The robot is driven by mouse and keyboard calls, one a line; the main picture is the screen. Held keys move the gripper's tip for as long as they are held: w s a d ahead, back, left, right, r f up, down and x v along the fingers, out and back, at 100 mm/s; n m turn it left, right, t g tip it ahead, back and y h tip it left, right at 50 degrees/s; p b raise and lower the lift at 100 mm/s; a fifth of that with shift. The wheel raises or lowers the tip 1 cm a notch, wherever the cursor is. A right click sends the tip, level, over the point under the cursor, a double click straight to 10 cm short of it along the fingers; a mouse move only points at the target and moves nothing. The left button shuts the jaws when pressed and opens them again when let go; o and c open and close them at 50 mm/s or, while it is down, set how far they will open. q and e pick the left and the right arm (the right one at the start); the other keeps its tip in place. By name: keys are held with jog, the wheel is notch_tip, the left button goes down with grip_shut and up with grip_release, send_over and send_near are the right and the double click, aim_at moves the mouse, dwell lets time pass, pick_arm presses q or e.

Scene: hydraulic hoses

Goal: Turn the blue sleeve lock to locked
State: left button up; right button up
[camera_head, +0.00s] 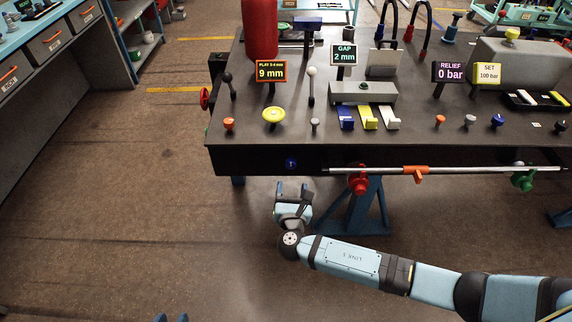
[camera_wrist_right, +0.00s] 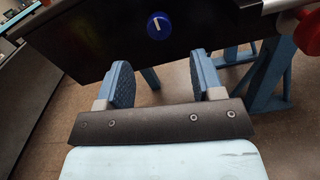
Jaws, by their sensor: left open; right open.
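A round blue knob with a white mark (camera_head: 291,163), which looks like the blue sleeve lock, sits on the dark front face of the bench. In the right wrist view, the blue knob (camera_wrist_right: 159,25) is ahead of the fingers, its white mark pointing roughly up. My right gripper (camera_head: 292,190) is open and empty, in front of and below the knob, apart from it. Its two padded fingers (camera_wrist_right: 160,85) are spread in the wrist view. My left gripper (camera_head: 171,318) shows only its fingertips at the bottom edge, apart and empty.
The bench (camera_head: 225,130) carries knobs, levers and signs. A rail (camera_head: 450,170) with an orange clamp (camera_head: 415,172) runs along its front, with a red handwheel (camera_head: 358,181) right of my right gripper. A blue stand (camera_head: 365,215) is below. The floor at left is clear.

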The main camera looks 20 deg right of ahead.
aim_at(291, 166)
jog(key=x, duration=0.9)
jog(key=shift+w, duration=0.45)
jog(key=shift+c, duration=0.2)
jog(key=shift+f+b, duration=0.1)
jog(key=shift+b, duration=0.2)
jog(key=c, duration=0.9)
